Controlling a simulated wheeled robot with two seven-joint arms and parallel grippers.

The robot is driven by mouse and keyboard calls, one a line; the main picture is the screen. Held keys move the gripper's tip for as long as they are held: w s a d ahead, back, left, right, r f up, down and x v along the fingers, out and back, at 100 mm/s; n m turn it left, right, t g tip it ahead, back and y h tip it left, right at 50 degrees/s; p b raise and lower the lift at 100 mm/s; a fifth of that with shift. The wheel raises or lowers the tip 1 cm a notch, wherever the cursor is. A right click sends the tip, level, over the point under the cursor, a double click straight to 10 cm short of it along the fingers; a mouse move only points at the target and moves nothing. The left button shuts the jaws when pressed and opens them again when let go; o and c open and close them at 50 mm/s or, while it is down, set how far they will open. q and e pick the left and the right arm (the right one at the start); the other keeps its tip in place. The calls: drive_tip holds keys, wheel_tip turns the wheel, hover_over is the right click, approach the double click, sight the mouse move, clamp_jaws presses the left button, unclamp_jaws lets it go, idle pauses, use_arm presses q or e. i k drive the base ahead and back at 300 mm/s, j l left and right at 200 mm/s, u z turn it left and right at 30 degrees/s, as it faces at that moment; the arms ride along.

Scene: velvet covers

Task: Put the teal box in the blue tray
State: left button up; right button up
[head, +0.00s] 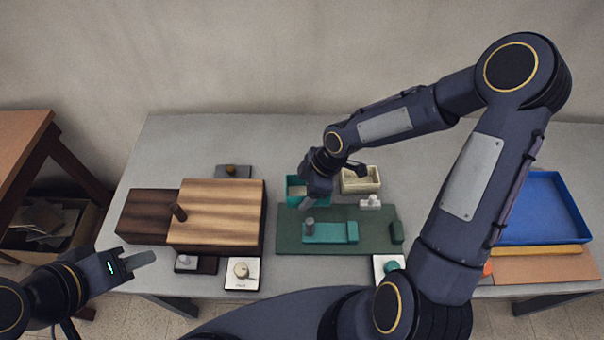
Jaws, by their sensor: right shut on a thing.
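The teal box (292,184) is open-topped and stands near the middle of the table, behind the green board. My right gripper (308,203) reaches down over its front and is shut on it, apparently at a wall; the fingers and arm hide much of the box, so the exact contact is unclear. The blue tray (545,205) lies at the right of the table, partly behind my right arm. My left gripper (140,258) is away at the lower left, near the table's left edge; its fingers overlap, so I cannot tell whether it is open.
A cream box (361,180) stands right beside the teal box. The green board (290,240) carries a teal piece (335,233) with a grey knob. A yellow strip (535,255) edges the tray's front. The back of the table is clear.

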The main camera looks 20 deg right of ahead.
sight(542, 209)
drive_tip(key=k+l, duration=0.1)
drive_tip(key=l, duration=0.35)
drive_tip(key=k+l, duration=0.15)
drive_tip(key=l, duration=0.3)
drive_tip(key=k+l, duration=0.1)
drive_tip(key=l, duration=0.35)
drive_tip(key=k+l, duration=0.15)
drive_tip(key=l, duration=0.3)
drive_tip(key=k+l, duration=0.1)
drive_tip(key=l, duration=0.35)
drive_tip(key=k+l+z, duration=0.1)
drive_tip(key=l, duration=0.35)
